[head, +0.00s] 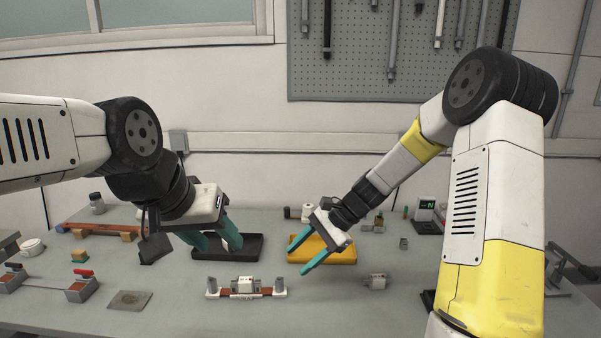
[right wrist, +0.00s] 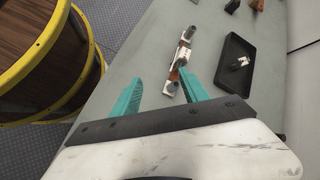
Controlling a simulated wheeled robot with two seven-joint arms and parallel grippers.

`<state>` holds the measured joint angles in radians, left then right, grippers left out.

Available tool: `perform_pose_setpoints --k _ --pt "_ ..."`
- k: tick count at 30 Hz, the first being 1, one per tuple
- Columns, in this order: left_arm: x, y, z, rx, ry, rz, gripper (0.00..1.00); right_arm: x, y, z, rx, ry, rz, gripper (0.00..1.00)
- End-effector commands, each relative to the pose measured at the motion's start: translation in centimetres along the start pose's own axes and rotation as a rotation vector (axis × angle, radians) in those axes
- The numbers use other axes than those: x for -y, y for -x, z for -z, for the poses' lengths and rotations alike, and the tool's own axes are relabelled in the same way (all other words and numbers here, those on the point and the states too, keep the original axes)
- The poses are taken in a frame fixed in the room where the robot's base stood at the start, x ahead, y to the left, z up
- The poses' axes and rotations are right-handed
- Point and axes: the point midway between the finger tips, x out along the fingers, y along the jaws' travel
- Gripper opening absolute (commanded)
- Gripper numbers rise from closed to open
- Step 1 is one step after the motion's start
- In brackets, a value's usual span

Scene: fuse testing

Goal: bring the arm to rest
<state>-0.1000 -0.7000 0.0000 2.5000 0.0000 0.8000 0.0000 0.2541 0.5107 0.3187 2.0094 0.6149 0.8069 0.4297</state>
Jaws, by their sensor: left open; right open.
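My left gripper (head: 218,240) hangs over the table in front of the black tray (head: 197,256), its teal fingers apart and pointing down. A fuse fixture (head: 267,292) with a white block and grey end posts sits on the table below both grippers. The fixture also shows beyond the fingers in the right wrist view (right wrist: 181,58).
Red-handled switches (head: 83,286) and a flat plate (head: 129,300) are at the left. A meter with a green display (head: 427,212) stands at the back right. A brown, yellow-rimmed barrel (right wrist: 42,55) stands beside the table.

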Motion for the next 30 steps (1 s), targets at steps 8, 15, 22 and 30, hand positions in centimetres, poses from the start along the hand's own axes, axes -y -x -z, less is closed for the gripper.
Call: perform_pose_setpoints --k 8,15,22,30 --pt "0.0 0.0 0.0 0.0 0.0 0.0 0.47 -3.3 9.0 -5.7 -0.28 0.404 -0.107 0.52" --pt "0.0 0.0 0.0 0.0 0.0 0.0 0.47 -7.4 15.6 -10.2 -0.501 0.708 -0.184 0.52" --pt "0.0 0.0 0.0 0.0 0.0 0.0 0.47 -12.0 19.9 -13.5 -0.685 0.946 -0.239 0.52" --pt "0.0 0.0 0.0 0.0 0.0 0.0 0.47 -14.7 21.6 -14.8 -0.782 1.069 -0.267 0.52"
